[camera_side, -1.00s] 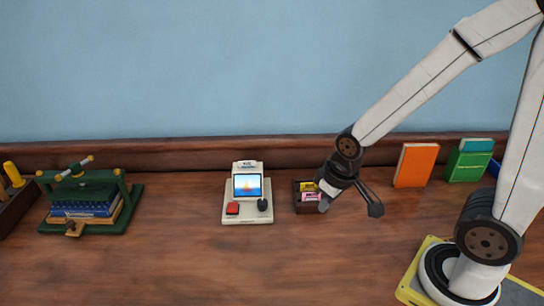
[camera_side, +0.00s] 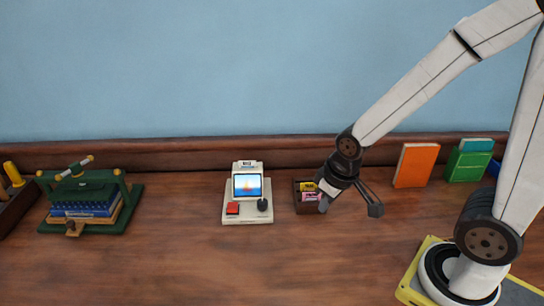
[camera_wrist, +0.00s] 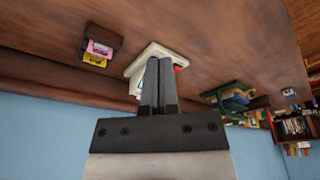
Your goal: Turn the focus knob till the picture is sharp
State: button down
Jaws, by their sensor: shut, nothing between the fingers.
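A cream-coloured viewer (camera_side: 247,217) stands on the table left of my gripper in the side view. Its small screen (camera_side: 247,185) shows a blue picture with an orange glow, too small to judge its sharpness. A dark round knob (camera_side: 262,204) sits below the screen at the right, and a red button (camera_side: 232,208) at the left. My gripper (camera_side: 324,203) is shut and empty, apart from the viewer, in front of a small box. In the wrist view, my gripper's closed fingers (camera_wrist: 158,62) cover much of the viewer (camera_wrist: 146,56); the knob is hidden there.
The small dark box (camera_side: 302,208) holds pink and yellow packets. A green press (camera_side: 88,200) with books stands at the left. An orange book (camera_side: 415,165) and a green one (camera_side: 468,164) stand at the right. The table's front middle is clear.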

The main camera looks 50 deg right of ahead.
dwell(0.3)
jog(key=c, duration=0.5)
grip_release()
jog(key=shift+w, duration=0.2)
jog(key=shift+c, duration=0.2)
jog(key=shift+o, duration=0.3)
jog(key=shift+w, duration=0.3)
jog(key=n+g, duration=0.2)
jog(key=n, duration=0.5)
send_over(262, 201)
jog(key=s, duration=0.1)
notch_tip(262, 201, down, 10)
jog(key=shift+a+r, duration=0.1)
jog(key=shift+r, duration=0.15)
jog(key=shift+w+f+g, duration=0.3)
jog(key=shift+w+f, duration=0.1)
jog(key=shift+w, duration=0.05)
jog(key=shift+f, duration=3.9)
